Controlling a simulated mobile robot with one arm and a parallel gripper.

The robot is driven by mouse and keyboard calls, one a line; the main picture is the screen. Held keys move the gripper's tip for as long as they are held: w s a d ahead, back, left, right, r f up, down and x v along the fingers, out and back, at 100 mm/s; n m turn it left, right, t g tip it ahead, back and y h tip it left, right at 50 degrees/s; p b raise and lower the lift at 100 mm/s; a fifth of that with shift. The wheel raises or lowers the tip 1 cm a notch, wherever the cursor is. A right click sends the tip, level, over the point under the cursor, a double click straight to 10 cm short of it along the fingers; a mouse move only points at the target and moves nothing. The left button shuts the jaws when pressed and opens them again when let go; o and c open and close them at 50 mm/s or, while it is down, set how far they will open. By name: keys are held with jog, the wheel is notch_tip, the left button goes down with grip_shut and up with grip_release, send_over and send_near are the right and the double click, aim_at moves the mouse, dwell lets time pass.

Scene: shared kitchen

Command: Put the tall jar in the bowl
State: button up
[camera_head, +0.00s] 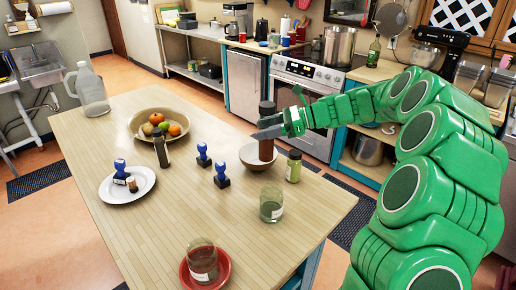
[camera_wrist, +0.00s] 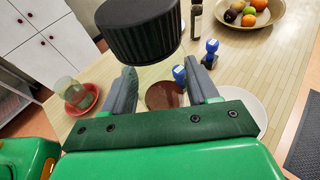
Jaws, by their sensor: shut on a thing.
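The tall jar (camera_head: 266,148) has a brown body and a dark lid, and stands upright in the head view. My gripper (camera_head: 268,131) is shut around its upper part. Its black ribbed lid (camera_wrist: 138,30) is large and close in the wrist view, by the gripper's fingers (camera_wrist: 160,88). The jar's lower end overlaps the bowl's opening in the head view. I cannot tell whether the jar touches the bowl's floor. In the wrist view the gripper hides much of what is below.
A green jar (camera_head: 293,166) stands close to the bowl's right. Blue stamps (camera_head: 221,175), a dark bottle (camera_head: 160,150), a glass (camera_head: 271,205) and a red saucer (camera_head: 184,272) share the table. A fruit bowl (camera_head: 141,118) and white plate (camera_head: 108,193) are left.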

jog(key=w+a+f, duration=0.2)
jog(key=w+f, duration=1)
jog(key=w, duration=0.1)
jog(key=shift+a+f, duration=0.3)
jog(key=shift+f, duration=0.05)
dwell(0.5)
jog(key=shift+f, duration=0.15)
jog(key=o, duration=1.3)
